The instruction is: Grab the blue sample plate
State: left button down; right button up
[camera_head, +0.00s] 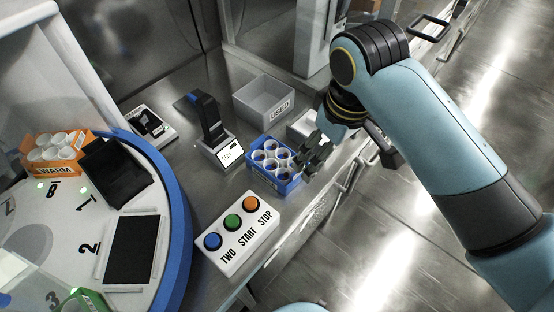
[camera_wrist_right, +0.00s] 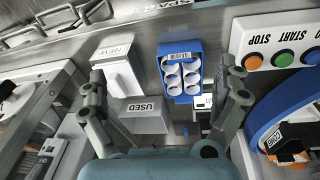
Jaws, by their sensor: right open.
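The blue sample plate (camera_head: 291,187) is a blue rack holding several white round cups, on the steel bench right of centre in the head view. In the right wrist view the blue plate (camera_wrist_right: 179,47) lies ahead, with a barcode label on its face. My right gripper (camera_head: 315,152) is beside the plate's right end in the head view, its fingers partly overlapping that edge. In the wrist view the right gripper (camera_wrist_right: 163,70) is open and empty, its fingers spread wide on either side of the plate. My left gripper is not in view.
A grey USED bin (camera_wrist_right: 143,117) and a white NEW bin (camera_wrist_right: 118,68) stand near the plate. A button box (camera_head: 238,233) sits in front, a black device with a small display (camera_head: 210,125) to the left. A round blue-rimmed table (camera_head: 180,235) holds an orange WARM rack (camera_head: 52,172).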

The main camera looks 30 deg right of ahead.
jog(key=shift+n+g+y, duration=0.3)
jog(key=shift+n+g, duration=0.5)
jog(key=w+a, duration=0.1)
jog(key=w, duration=0.2)
jog(key=w+a+f, duration=0.1)
jog(key=w, duration=0.2)
jog(key=w+a, duration=0.2)
jog(key=w, duration=0.1)
jog(key=shift+f, duration=0.35)
send_over(277, 159)
jog(key=f, duration=0.5)
jog(key=shift+s+d, duration=0.35)
jog(key=shift+d, duration=0.05)
jog(key=f, duration=0.5)
jog(key=shift+w+a+f, duration=0.3)
jog(key=shift+w+a, duration=0.1)
jog(key=shift+c, duration=0.3)
jog(key=c, duration=1)
jog(key=shift+r, duration=0.15)
jog(key=shift+c, duration=0.2)
